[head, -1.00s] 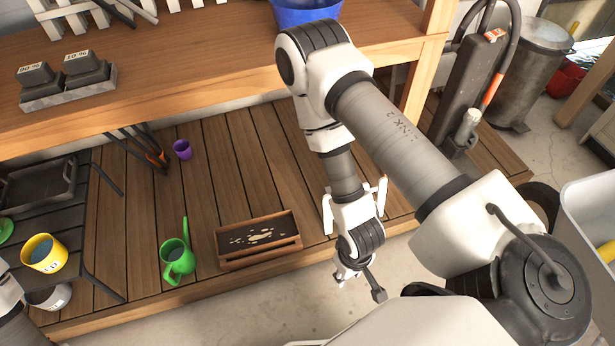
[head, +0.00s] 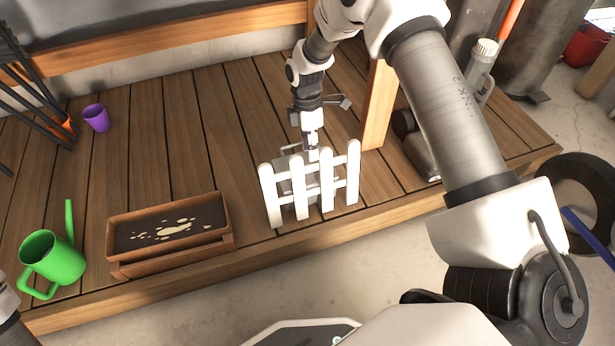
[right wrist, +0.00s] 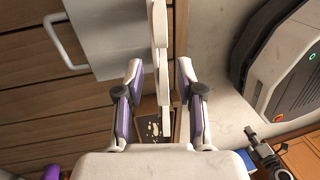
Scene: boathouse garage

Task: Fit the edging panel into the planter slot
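The white edging panel (head: 327,186), a small picket fence, stands roughly upright near the front of the wooden deck. The brown planter (head: 172,265), with dark soil and pale patches, is to its left on the deck. Its front edge has a narrow ledge, where the slot is hard to make out. My right gripper (head: 312,150) is at the panel's top. In the right wrist view, its fingers (right wrist: 160,85) are apart on either side of the panel (right wrist: 161,45), with visible gaps. Part of the planter (right wrist: 150,128) shows beyond. My left gripper is out of view.
A green watering can (head: 55,258) stands left of the planter, a purple cup (head: 96,117) farther back. A grey object (head: 287,166) is just behind the panel, and a wooden post (head: 378,105) stands to its right. Deck between planter and panel is clear.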

